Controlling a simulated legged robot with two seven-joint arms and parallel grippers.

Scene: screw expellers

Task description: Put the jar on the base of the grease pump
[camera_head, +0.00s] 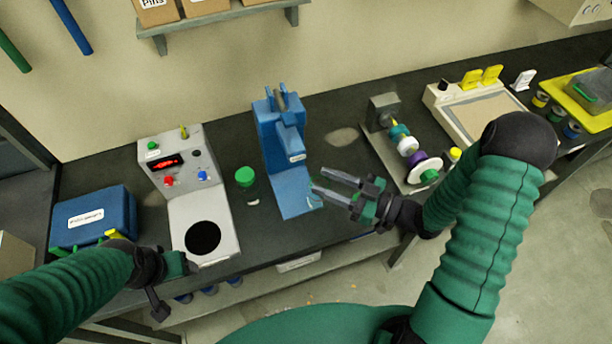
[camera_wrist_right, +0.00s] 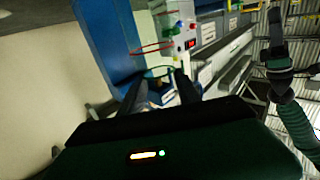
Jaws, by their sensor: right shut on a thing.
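My right gripper (camera_head: 318,184) is at the right edge of the blue machine's base plate (camera_head: 293,196). It is shut on a mostly see-through thing, likely a clear jar, hard to make out in the head view. In the right wrist view, a faint clear outline with a thin rim (camera_wrist_right: 158,72) shows between my right fingers. I cannot tell which machine is the grease pump. My left gripper (camera_head: 172,287) is low at the table's front edge, its jaws unclear.
A blue box (camera_head: 95,215) is at the left of the dark table. A shaft assembly with coloured rings (camera_head: 405,145) and a shallow tray machine (camera_head: 485,112) are to the right. A shelf with boxes (camera_head: 220,18) hangs above. Some tabletop is clear behind my right gripper.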

